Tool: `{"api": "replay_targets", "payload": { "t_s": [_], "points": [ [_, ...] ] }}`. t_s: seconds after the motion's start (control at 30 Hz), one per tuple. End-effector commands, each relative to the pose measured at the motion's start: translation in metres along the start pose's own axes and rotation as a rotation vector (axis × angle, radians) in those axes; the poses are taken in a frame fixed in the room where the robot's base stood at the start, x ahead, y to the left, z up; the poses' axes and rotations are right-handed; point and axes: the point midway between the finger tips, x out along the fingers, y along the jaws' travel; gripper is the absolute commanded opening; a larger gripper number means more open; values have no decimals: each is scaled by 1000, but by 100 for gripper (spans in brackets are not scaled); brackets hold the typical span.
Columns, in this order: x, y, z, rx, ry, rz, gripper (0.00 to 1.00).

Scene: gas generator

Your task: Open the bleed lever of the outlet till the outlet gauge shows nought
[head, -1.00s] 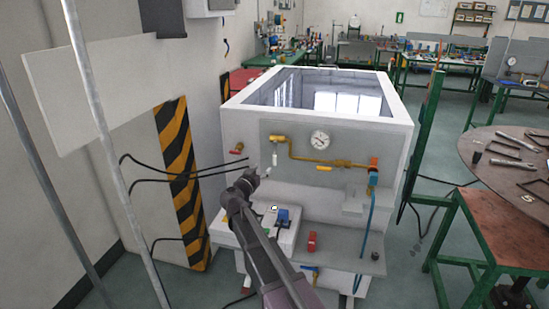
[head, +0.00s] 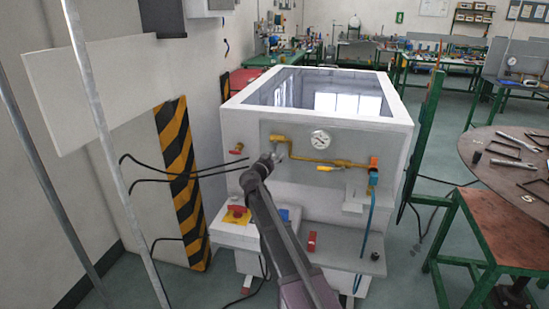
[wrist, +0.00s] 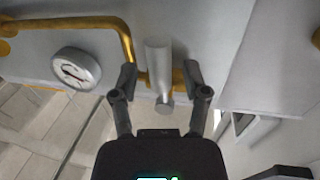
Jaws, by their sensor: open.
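The outlet gauge (head: 320,139) is a round white dial on the grey front panel; its needle is too small to read. It also shows tilted in the wrist view (wrist: 76,68). A pale grey cylindrical handle (wrist: 158,68), seemingly the bleed lever, hangs by the yellow pipe (head: 300,157). In the wrist view my gripper (wrist: 160,76) is open, one finger on each side of the handle; contact cannot be told. In the head view my gripper (head: 276,157) is at the panel left of the gauge and hides the handle.
A yellow lever (head: 323,168) is below the gauge. A red-and-yellow emergency button (head: 236,213) sits on the lower left ledge. A red block (head: 312,240) stands on the shelf. Black cables (head: 180,165) run in from the left wall. A blue hose (head: 368,225) hangs at the right.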

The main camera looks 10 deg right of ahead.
Motion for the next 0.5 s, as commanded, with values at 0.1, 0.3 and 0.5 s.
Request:
{"api": "replay_targets", "payload": {
  "t_s": [0.1, 0.3, 0.5],
  "points": [
    [0, 0, 0, 0, 0, 0, 60],
    [0, 0, 0, 0, 0, 0, 30],
    [0, 0, 0, 0, 0, 0, 0]
  ]
}}
